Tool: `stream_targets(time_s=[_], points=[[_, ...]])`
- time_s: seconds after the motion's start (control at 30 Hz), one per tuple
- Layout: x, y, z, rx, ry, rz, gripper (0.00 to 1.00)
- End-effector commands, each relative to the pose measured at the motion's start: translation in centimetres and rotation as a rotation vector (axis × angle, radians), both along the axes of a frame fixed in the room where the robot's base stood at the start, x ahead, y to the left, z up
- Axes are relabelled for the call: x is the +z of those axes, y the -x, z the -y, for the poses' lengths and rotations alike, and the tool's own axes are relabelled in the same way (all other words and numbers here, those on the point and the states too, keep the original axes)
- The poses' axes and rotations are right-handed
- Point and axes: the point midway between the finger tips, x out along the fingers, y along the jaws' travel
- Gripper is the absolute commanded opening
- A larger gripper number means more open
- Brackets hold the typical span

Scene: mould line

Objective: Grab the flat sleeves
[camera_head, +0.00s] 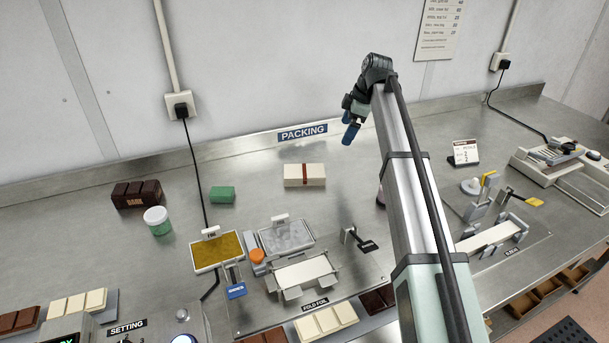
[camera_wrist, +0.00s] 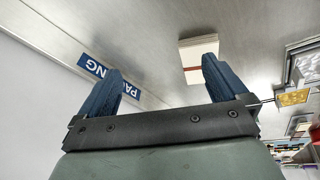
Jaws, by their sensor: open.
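A cream stack with a brown band across it (camera_head: 304,175), which looks like the flat sleeves, lies on the steel bench below the PACKING sign. My gripper (camera_head: 349,118) is raised above the bench, up and to the right of the stack in the head view. Its blue fingers are apart with nothing between them. In the wrist view, the stack (camera_wrist: 199,58) lies beyond the tip of the right-hand finger, apart from my gripper (camera_wrist: 162,70).
The foil-folding station (camera_head: 305,272) is in front, with a gold tray (camera_head: 217,251). The bench around the stack is clear. A wall rises behind.

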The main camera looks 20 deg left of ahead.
Motion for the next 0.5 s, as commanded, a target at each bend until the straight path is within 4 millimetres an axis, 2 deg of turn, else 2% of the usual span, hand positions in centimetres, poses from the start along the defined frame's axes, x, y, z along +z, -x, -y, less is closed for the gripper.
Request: stream_targets(time_s=[0.03,0.2,0.33,0.5], points=[[0.3,1.7,-1.9,0.03,0.032,-0.015,1.0],[1.1,6.0,-5.7,0.091,0.124,-0.056,1.0],[1.5,8.0,-7.2,0.115,0.167,-0.072,1.0],[1.4,9.0,-7.9,0.125,0.191,-0.08,1.0]])
